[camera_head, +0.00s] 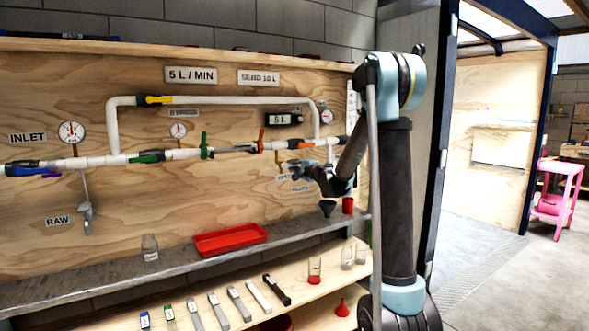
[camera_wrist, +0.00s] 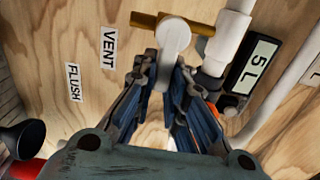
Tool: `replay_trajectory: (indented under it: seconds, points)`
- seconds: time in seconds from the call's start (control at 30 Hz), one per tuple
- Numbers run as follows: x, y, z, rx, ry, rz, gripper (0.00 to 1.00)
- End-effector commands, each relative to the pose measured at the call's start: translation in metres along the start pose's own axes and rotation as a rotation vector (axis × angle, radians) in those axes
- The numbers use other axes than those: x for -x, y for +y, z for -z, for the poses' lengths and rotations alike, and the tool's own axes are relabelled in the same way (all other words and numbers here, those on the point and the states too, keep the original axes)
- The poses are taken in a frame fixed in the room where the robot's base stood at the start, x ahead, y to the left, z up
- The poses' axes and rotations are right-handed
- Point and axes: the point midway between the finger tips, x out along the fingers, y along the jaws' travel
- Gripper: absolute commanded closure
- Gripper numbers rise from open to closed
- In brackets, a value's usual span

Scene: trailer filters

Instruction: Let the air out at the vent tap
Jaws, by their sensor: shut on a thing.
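The vent tap shows in the wrist view as a pale grey rounded lever (camera_wrist: 174,36) on a brass-coloured stub (camera_wrist: 144,20), beside a white pipe. The VENT label (camera_wrist: 109,47) is just left of it. My gripper (camera_wrist: 168,68) has its two fingers on either side of the lever's lower part and is shut on it. In the head view my gripper (camera_head: 293,168) is at the right part of the pipework, by the small VENT label (camera_head: 282,178). The tap itself is mostly hidden there by my gripper. I cannot tell how far the tap is turned.
The FLUSH label (camera_wrist: 74,82) and a 5 L display (camera_wrist: 254,64) flank the tap. Below my arm, a dark funnel (camera_head: 328,208) and red cup (camera_head: 348,205) stand on the metal shelf. A red tray (camera_head: 230,240) and glass bottle (camera_head: 150,251) stand further left.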

Motion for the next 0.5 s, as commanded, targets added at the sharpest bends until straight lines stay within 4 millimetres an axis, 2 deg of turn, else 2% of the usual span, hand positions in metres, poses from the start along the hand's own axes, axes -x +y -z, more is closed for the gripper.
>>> replay_trajectory:
  seconds: [0.27,0.3,0.37,0.5]
  points:
    - [0.0014,0.0018,0.0023,0.002,0.006,-0.001,1.0]
    - [0.0014,0.0018,0.0022,0.002,0.006,-0.001,0.78]
    - [0.0012,0.0015,0.0018,0.002,0.005,-0.001,0.67]
    - [0.001,0.001,0.0006,0.002,0.002,-0.001,0.67]
